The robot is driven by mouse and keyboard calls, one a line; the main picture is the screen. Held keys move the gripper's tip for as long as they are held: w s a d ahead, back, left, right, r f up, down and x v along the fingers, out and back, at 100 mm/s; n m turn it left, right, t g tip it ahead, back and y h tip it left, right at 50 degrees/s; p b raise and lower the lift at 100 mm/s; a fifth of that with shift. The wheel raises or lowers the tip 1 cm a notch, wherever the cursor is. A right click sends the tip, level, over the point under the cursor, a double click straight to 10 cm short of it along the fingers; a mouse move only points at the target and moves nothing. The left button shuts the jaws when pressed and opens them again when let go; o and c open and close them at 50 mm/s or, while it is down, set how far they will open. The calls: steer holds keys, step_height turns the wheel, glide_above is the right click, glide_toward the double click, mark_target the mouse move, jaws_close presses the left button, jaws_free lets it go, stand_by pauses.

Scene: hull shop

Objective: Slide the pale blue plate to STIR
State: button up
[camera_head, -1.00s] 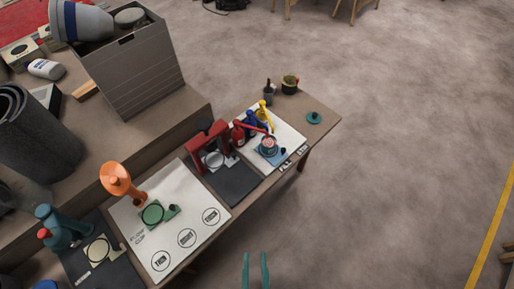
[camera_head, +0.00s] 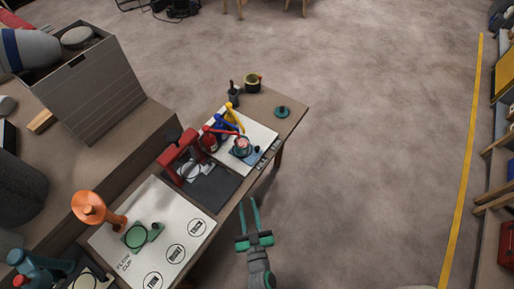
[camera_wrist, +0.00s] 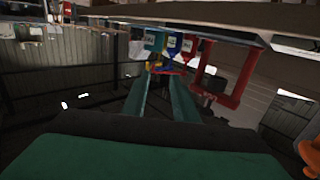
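The pale blue plate (camera_head: 235,155) lies on a white mat (camera_head: 262,134) at the far end of the bench, near its right edge. A small round pot (camera_head: 242,144) with a reddish top stands on it, and a dark knob (camera_head: 257,149) is at its right side. Small labels (camera_head: 268,155) run along the mat's front edge, too small to read surely. My teal gripper (camera_head: 249,206) is open and empty, off the bench's right side, nearer than the plate and apart from it. Its fingers also show apart in the wrist view (camera_wrist: 160,88).
Red, blue and yellow bottles (camera_head: 224,128) stand behind the plate. A red frame (camera_head: 178,150) stands on a dark mat to the left. A green round piece (camera_head: 282,112) lies at the far corner. A flow cup sheet (camera_head: 170,215) is nearer. The floor on the right is free.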

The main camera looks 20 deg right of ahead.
glide_toward(258, 150)
steer(key=w, duration=0.7)
steer(key=w+d, duration=0.1)
steer(key=w, duration=0.3)
steer(key=shift+d+f, duration=0.15)
jaws_close()
